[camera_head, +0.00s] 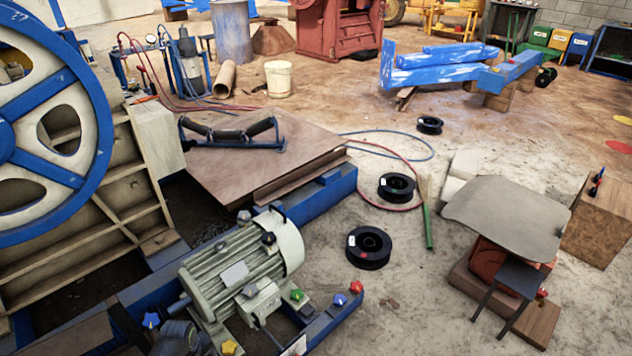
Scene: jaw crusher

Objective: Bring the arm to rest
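Neither gripper's fingers can be made out in the head view. A dark grey rounded part shows at the bottom edge, left of the motor; I cannot tell whether it is part of my arm. The grey electric motor (243,268) sits on a blue frame (305,205) at the lower middle. Coloured star-shaped knobs, among them a red one (356,287), a green one (297,295) and a yellow one (229,347), are around its base.
A large blue-spoked flywheel (45,165) stands at the left. Black spools (369,246) lie on the dusty floor at the centre. A grey sheet (507,217) rests on supports at the right, beside a wooden box (598,220). Floor between motor and sheet is mostly clear.

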